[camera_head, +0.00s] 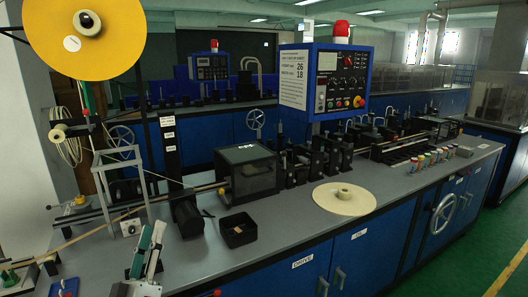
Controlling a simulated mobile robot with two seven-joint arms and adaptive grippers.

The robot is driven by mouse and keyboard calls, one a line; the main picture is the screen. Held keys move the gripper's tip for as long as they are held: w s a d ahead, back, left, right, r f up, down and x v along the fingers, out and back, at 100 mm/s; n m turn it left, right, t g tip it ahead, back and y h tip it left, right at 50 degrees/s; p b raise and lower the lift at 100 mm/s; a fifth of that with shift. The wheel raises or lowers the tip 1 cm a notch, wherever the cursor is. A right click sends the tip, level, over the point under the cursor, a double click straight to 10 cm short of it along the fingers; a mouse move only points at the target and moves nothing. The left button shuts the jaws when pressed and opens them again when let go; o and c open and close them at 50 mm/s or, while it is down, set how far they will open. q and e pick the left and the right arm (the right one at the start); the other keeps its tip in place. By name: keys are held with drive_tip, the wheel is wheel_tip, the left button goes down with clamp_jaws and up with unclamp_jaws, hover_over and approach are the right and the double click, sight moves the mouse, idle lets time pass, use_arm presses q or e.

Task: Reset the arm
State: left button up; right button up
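Pale and teal-green narrow parts show there side by side. My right gripper is not in view. A large yellow tape reel (84,52) hangs at upper left. A cream disc with a hub (344,199) lies flat on the bench, well to the right of the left gripper.
A small black open bin (238,230) stands near the bench's front edge. A dark box (246,174) and a blue control panel (340,82) with a red lamp stand behind. Small coloured items (428,160) line the bench at right. Bare bench top surrounds the disc.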

use_arm(q)
drive_tip(key=s+d+f+m+g+h, duration=0.1)
drive_tip(key=d+f+m+g+h, duration=0.1)
drive_tip(key=f, duration=0.4)
drive_tip(key=s+d+f+m+g+h, duration=0.1)
drive_tip(key=s+d+f+m+g, duration=0.15)
drive_tip(key=f, duration=0.35)
drive_tip(key=s+d+f+m+g, duration=0.2)
drive_tip(key=s+f+m+g, duration=0.2)
drive_tip(key=s+f, duration=0.5)
drive_tip(key=s+d+f+m+g, duration=0.2)
drive_tip(key=s+f+g, duration=0.3)
drive_tip(key=s+f, duration=0.5)
wheel_tip(320, 180, down, 8)
drive_tip(key=shift+r+m+h, duration=0.1)
drive_tip(key=shift+m+h, duration=0.2)
drive_tip(key=shift+m, duration=0.55)
